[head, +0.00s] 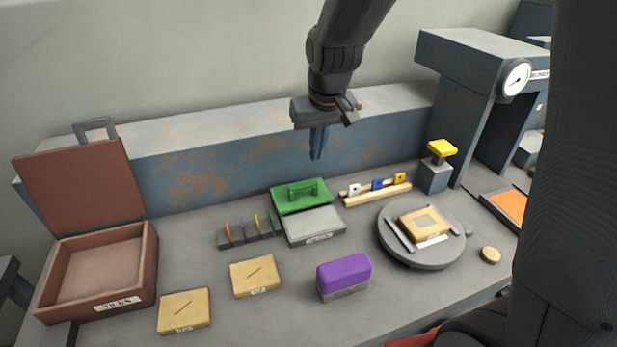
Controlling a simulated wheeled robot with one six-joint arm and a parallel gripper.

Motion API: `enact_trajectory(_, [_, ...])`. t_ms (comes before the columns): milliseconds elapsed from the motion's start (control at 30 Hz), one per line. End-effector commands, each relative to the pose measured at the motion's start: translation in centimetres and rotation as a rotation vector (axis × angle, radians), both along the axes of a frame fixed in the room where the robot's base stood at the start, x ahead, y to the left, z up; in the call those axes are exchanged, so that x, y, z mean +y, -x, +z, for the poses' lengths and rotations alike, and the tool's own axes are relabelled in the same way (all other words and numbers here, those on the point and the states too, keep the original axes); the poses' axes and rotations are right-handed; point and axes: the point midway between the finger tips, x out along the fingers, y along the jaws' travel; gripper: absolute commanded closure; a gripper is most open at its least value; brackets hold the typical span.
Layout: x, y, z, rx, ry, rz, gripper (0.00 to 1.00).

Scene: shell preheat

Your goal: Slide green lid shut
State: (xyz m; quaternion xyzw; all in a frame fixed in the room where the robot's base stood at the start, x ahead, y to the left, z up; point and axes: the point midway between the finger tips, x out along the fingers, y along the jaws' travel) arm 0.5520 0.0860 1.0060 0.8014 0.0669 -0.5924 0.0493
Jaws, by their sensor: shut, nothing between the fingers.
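The green lid (291,205), with a raised green handle on top, lies at the middle of the bench. It sits at the back of a low grey box (313,228) that has a small label on its front. The box's grey upper face shows in front of the lid, uncovered by it. My gripper (318,157) points down with its fingers together and empty. It hangs above and slightly behind the lid, in front of the blue back ledge, and is apart from the lid.
A rack with coloured strips (249,232) stands left of the box, and a wooden rail with coloured sliders (375,192) right. A purple block (344,270) and a tan tile (254,276) lie in front. A round plate (421,257) and yellow-topped button (441,147) stand right.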

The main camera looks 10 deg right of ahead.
Motion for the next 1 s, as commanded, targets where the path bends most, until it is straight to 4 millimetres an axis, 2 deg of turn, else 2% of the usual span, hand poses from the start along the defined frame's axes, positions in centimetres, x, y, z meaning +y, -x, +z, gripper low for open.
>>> enact_trajectory(33, [1.1,-1.6,-0.2,-0.015,-0.003,0.017,1.0])
enact_trajectory(100, [2.0,-3.0,0.0,-0.031,-0.005,0.028,1.0])
enact_trajectory(200, [2.5,-3.8,-0.2,-0.037,-0.006,0.035,1.0])
enact_trajectory(367, [2.6,-4.2,-1.8,-0.035,-0.006,0.034,1.0])
enact_trajectory(867, [3.1,-6.7,-9.1,-0.034,-0.006,0.034,1.0])
enact_trajectory(1000, [2.6,-4.6,-8.8,-0.037,-0.006,0.034,1.0])
